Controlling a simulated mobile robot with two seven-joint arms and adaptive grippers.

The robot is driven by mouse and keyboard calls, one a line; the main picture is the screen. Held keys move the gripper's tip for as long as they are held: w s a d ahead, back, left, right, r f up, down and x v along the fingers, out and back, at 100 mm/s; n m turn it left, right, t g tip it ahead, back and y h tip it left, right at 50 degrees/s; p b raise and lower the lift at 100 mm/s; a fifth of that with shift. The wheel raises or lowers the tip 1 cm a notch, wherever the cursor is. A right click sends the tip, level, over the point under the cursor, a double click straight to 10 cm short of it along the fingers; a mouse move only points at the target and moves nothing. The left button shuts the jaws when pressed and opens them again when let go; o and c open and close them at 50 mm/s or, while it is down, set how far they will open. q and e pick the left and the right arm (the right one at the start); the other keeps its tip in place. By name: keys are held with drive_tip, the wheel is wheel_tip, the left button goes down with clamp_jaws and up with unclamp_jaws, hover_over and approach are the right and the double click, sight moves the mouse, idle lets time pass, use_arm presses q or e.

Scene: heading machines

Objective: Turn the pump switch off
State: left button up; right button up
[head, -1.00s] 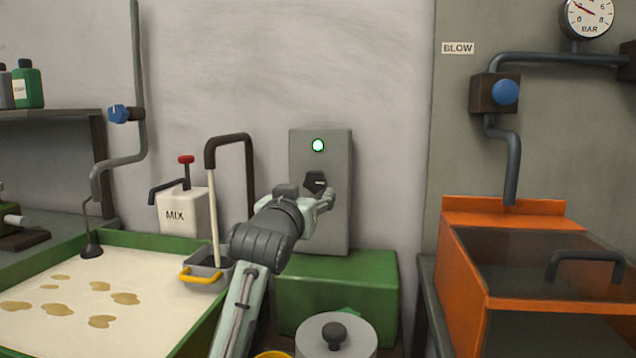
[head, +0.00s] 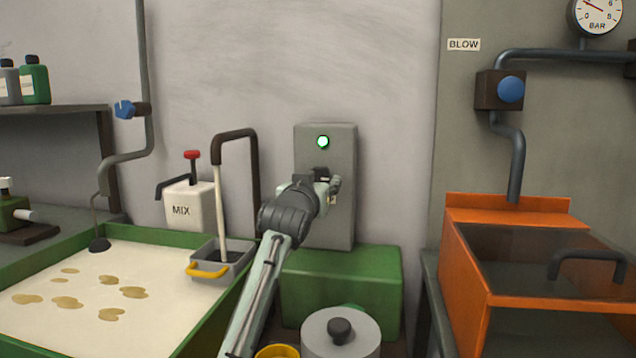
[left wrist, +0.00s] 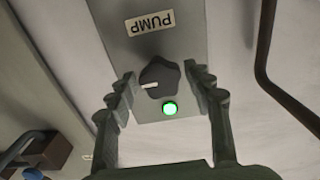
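The pump switch is a dark star-shaped knob with a white pointer line, seen in the left wrist view (left wrist: 160,80). It sits on a grey switch box (head: 342,225) labelled PUMP (left wrist: 150,23). A round lamp (head: 322,142) on the box glows green; it also shows in the left wrist view (left wrist: 170,108). My left gripper (head: 330,190) is in front of the box and hides most of the knob in the head view. In the left wrist view its open fingers (left wrist: 163,92) stand on either side of the knob, with gaps visible. My right gripper is not in view.
The box stands at the wall above a green block (head: 365,285). To the left are a green-rimmed tray (head: 175,245), a MIX container (head: 188,205) and a tall dark bent pipe (head: 253,175). A lidded grey pot (head: 362,335) is below. An orange machine (head: 505,205) stands right.

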use_arm(q)
drive_tip(key=c, duration=0.7)
drive_tip(key=shift+n, duration=0.3)
drive_tip(key=n, duration=0.3)
drive_tip(key=shift+d, duration=0.1)
drive_tip(key=n, duration=0.5)
drive_tip(key=shift+n, duration=0.4)
drive_tip(key=n, duration=0.4)
drive_tip(key=shift+r, duration=0.15)
drive_tip(key=shift+n, duration=2.2)
